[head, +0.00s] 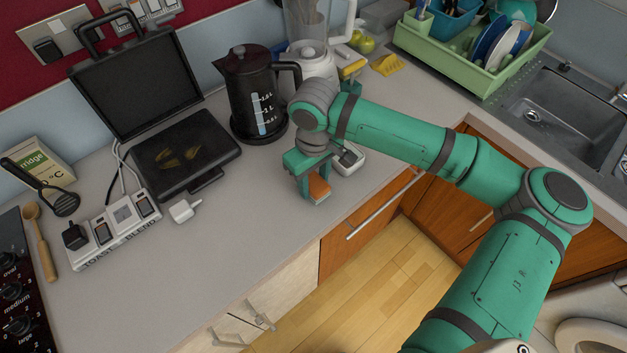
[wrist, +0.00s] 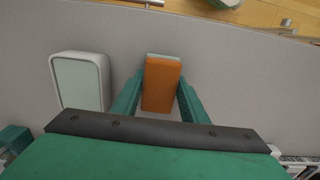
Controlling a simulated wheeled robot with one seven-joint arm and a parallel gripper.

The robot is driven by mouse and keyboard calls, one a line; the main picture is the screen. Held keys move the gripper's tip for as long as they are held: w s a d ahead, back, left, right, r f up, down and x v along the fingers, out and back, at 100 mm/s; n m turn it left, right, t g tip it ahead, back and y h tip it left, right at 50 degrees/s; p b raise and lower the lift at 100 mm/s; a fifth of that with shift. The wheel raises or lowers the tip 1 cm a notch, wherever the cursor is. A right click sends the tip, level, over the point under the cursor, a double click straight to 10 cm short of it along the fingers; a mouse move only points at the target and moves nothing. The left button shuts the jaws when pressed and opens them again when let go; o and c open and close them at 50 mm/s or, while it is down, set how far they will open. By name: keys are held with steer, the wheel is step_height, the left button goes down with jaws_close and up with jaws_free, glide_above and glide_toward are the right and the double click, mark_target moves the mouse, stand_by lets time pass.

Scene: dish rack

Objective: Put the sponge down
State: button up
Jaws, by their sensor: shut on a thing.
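The sponge (head: 319,189) is orange with a pale layer on one side. It sits between the fingers of my gripper (head: 309,188), at the counter's front part, close to the edge. In the wrist view the sponge (wrist: 161,84) stands out between the two green fingers of my gripper (wrist: 160,100), which are shut on it. The sponge is at or just above the grey counter (head: 240,205); I cannot tell whether it touches. Part of it is hidden by the fingers.
A white box-like item (head: 349,158) stands close beside my gripper, also in the wrist view (wrist: 81,82). A black kettle (head: 252,95) and an open black grill (head: 165,155) stand behind. A green dish rack (head: 470,72) is by the sink (head: 575,118).

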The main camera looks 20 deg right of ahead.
mark_target(313, 181)
steer(key=shift+f, duration=0.15)
steer(key=o, duration=1.2)
step_height(313, 181, up, 12)
steer(key=shift+r, duration=0.2)
